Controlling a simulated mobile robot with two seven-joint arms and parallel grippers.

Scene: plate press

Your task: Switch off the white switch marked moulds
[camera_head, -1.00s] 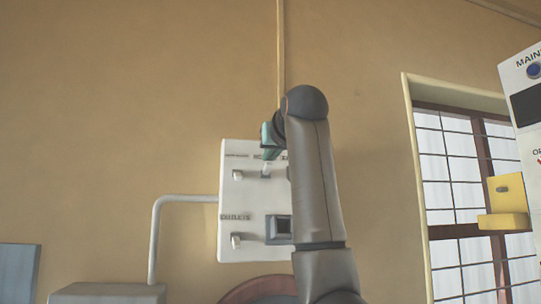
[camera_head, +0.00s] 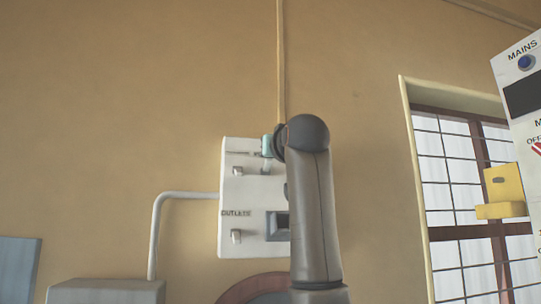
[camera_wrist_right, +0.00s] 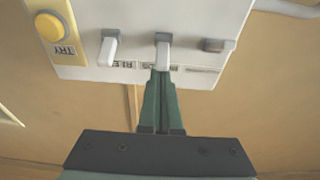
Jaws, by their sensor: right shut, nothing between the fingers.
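The white switch panel (camera_head: 230,200) hangs on the wall in the head view. In the right wrist view it appears upside down, with three switches in a row. The middle white switch (camera_wrist_right: 162,55) has a label partly hidden behind my fingers; the letters showing fit "moulds". Its lever also shows in the head view (camera_head: 265,169). My right gripper (camera_wrist_right: 162,73) is shut and empty, with its tips at the lever's end; I cannot tell if they touch. In the head view the right gripper (camera_head: 267,146) is at the panel's top, partly behind my arm. My left gripper is out of view.
Another white switch (camera_wrist_right: 108,48) and a greyish one (camera_wrist_right: 216,45) flank the middle switch. A yellow TRY button (camera_wrist_right: 48,26) is at the panel's edge. A lower switch (camera_head: 236,237) sits by the OUTLETS label. A conduit (camera_head: 184,197) joins the panel's left side.

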